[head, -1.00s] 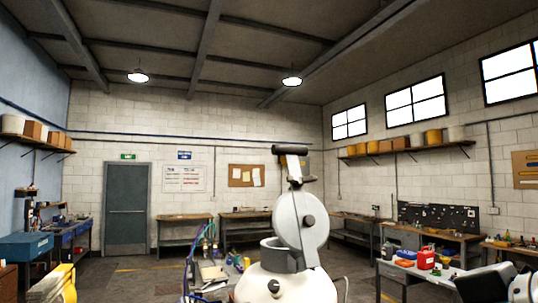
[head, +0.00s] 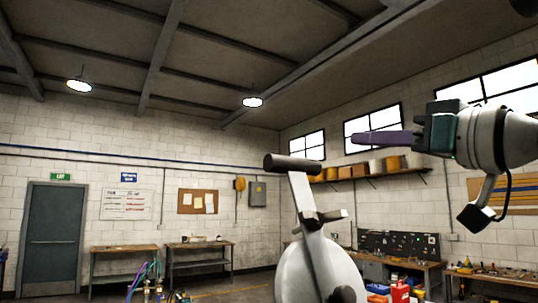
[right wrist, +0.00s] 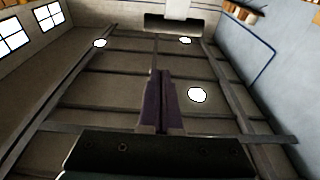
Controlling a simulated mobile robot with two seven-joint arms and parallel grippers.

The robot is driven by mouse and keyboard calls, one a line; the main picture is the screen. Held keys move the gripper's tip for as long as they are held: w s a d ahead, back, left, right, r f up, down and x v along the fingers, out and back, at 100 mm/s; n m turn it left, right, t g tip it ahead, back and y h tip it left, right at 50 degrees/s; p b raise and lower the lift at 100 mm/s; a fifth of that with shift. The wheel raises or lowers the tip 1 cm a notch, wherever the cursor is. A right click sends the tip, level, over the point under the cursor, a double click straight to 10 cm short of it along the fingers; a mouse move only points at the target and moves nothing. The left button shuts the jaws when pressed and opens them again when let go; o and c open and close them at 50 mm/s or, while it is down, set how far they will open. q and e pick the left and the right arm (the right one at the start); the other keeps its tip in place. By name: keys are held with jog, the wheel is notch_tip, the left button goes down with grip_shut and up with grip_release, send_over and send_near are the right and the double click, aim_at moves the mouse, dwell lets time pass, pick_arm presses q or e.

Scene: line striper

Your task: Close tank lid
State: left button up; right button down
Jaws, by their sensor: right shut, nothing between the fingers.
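The tank lid (head: 318,272) is a white round disc standing upright at the bottom centre of the head view. A white arm with a dark bar handle (head: 292,163) on top rises from it. The tank below is out of the head view now. My right gripper (head: 358,142) points left from the right side, with its purple fingers shut and empty. It appears to the right of the handle and slightly higher in the picture. The right wrist view shows the shut fingers (right wrist: 158,75) with the dark bar (right wrist: 185,24) apart beyond them. My left gripper is not in view.
Workbenches (head: 123,249) stand along the back wall. A tool bench (head: 425,267) with a red can (head: 399,292) stands at the right, below a shelf of boxes (head: 375,168). The space between my right gripper and the handle looks clear.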

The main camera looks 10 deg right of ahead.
pick_arm(q)
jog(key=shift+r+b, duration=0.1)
jog(key=shift+b, duration=0.2)
pick_arm(e)
jog(key=f+x, duration=0.2)
jog(key=x, duration=0.8)
jog(key=shift+w+f, duration=0.35)
jog(key=shift+f, duration=0.1)
jog(key=shift+a, duration=0.15)
